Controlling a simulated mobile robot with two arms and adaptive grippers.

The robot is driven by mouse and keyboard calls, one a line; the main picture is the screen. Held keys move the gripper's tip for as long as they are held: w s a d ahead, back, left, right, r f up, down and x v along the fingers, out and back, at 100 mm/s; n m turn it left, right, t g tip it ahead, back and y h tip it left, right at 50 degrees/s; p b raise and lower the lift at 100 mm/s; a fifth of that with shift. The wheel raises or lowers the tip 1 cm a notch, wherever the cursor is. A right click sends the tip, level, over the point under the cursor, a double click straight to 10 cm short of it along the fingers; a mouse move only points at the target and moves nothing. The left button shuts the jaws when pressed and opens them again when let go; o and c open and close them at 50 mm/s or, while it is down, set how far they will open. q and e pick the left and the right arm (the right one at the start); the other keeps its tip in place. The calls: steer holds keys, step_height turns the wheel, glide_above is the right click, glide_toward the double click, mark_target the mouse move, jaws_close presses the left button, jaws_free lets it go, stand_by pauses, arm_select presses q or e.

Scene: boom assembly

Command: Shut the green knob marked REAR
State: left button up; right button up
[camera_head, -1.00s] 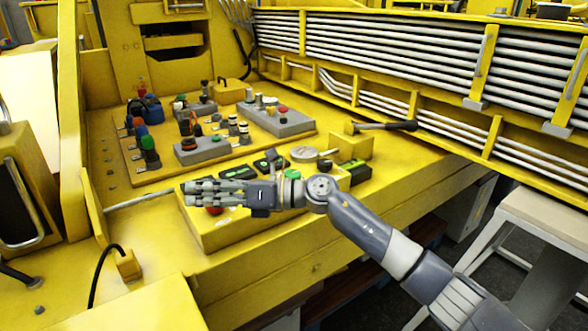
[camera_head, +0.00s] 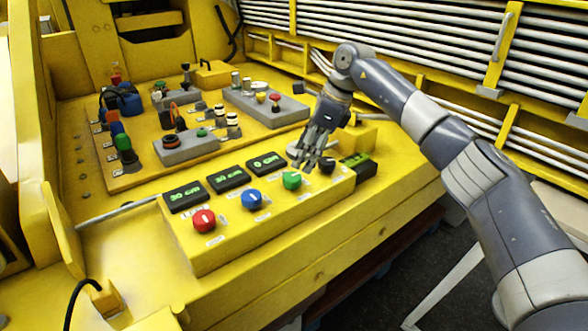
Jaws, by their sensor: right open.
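The green knob (camera_head: 292,180) sits on the sloped front of the yellow control box, between a blue knob (camera_head: 251,199) and a black knob (camera_head: 327,165). I cannot read a REAR marking beside it. My right gripper (camera_head: 308,162) points down just above and behind the green knob, with its fingers spread and nothing between them. In the picture its fingertips come close to the green knob and the black knob; I cannot tell whether they touch anything. My left gripper is out of view.
A red knob (camera_head: 204,221) is at the left of the box. Several black displays with green digits (camera_head: 228,178) line the box's top. Behind it stand grey switch blocks (camera_head: 186,147) and coloured buttons. Rows of silver pipes (camera_head: 400,30) run along the back right.

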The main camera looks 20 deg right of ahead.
mark_target(293, 176)
steer(key=x, duration=0.4)
steer(key=shift+w, duration=0.2)
steer(key=p+x, duration=0.1)
steer(key=x, duration=0.2)
steer(key=shift+f, duration=0.1)
steer(key=shift+w, duration=0.1)
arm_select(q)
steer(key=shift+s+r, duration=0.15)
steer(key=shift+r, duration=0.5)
arm_select(e)
steer(key=c, duration=1.1)
